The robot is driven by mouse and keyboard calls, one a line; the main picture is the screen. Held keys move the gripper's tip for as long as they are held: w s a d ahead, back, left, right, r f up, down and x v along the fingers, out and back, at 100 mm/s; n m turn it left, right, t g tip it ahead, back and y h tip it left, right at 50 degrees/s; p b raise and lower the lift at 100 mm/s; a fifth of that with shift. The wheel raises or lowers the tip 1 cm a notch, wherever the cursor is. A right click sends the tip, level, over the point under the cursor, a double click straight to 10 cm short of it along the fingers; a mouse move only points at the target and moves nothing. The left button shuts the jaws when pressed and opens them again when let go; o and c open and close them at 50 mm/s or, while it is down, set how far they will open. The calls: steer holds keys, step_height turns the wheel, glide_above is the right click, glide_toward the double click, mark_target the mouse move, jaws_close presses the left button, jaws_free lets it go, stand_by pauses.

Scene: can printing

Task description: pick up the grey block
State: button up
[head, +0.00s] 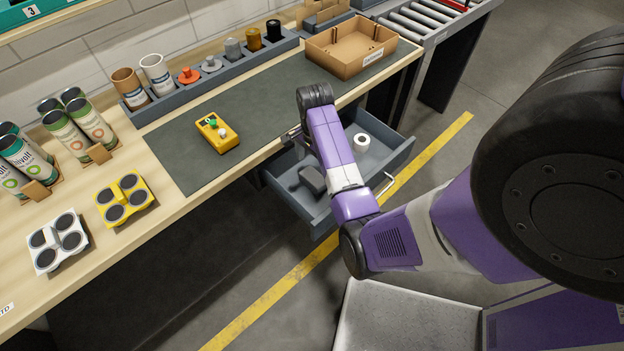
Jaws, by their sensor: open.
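A dark grey block (312,180) lies in the open drawer (391,149) under the workbench, toward the drawer's left side. My purple arm reaches across the drawer and stands just right of the block in the picture. My gripper (291,136) shows only in small part at the bench's front edge, above and left of the block in the picture. It is open and apart from the block. My own arm link hides most of it, so its fingertips are hard to make out.
A white tape roll (361,142) shares the drawer, right of my arm. On the bench are a yellow device (217,133), a cardboard box (349,47), can holders (124,198) and a grey rack (205,75). The green mat (185,165) is mostly bare. The drawer's handle (385,184) sticks out.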

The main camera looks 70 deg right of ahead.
mark_target(313, 176)
steer(key=shift+w+f+p, duration=0.1)
steer(key=shift+f+p, duration=0.3)
steer(key=shift+f, duration=3.45)
steer(key=c, duration=1.3)
